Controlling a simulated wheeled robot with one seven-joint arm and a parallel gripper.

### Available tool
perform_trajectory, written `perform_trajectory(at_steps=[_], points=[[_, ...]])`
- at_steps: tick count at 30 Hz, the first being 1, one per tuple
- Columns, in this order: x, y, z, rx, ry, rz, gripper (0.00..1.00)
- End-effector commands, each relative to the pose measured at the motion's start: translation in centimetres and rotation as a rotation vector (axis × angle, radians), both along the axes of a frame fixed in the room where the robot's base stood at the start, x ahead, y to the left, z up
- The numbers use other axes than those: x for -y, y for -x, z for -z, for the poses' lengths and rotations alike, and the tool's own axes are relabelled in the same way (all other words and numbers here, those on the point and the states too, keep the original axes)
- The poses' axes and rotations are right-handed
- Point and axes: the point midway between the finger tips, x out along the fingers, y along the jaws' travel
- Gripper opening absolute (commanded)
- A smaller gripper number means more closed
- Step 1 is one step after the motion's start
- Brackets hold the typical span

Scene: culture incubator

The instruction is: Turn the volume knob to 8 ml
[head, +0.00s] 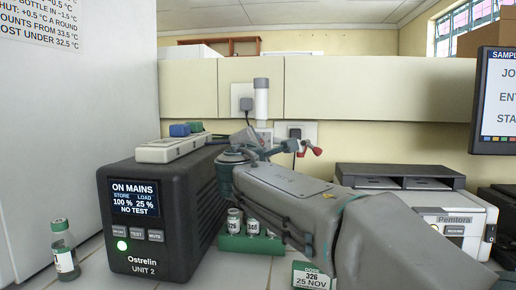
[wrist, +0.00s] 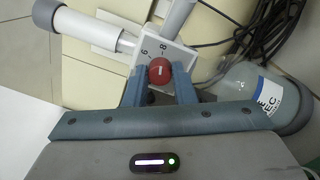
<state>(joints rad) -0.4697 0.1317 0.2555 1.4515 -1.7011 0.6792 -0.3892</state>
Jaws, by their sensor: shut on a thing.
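The red volume knob (wrist: 160,71) shows in the wrist view, with a short white mark on its face. It sits on a white dial plate (wrist: 177,55) with the numbers 6 and 8 readable above it. The mark's exact setting is too small to tell. My gripper (wrist: 160,83) has one blue-grey finger on each side of the knob and is shut on it. In the head view, the dispenser's white and grey cylinder (head: 261,103) stands upright behind my arm, which hides much of the rest.
A black Ostrelin unit (head: 150,215) stands left of my arm, with a small bottle (head: 64,250) beside it. Small vials (head: 235,224) sit in a green rack close to my arm. A Pentura machine (head: 440,215) stands at right. Cables (wrist: 262,40) hang near the dial.

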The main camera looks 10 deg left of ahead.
Motion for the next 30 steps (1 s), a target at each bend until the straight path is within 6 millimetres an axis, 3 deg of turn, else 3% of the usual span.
perform_trajectory(at_steps=[3,4,6,17,23,30], points=[[-0.1,0.0,0.0,-0.001,-0.001,-0.002,0.01],[-0.1,0.0,0.0,0.000,-0.001,-0.001,0.32],[0.0,0.0,0.0,0.000,0.000,-0.001,0.45],[0.0,0.5,0.0,0.000,0.001,-0.001,0.45],[0.1,3.5,0.1,0.002,0.000,-0.003,0.45],[0.4,8.9,0.3,0.002,0.001,-0.003,0.45]])
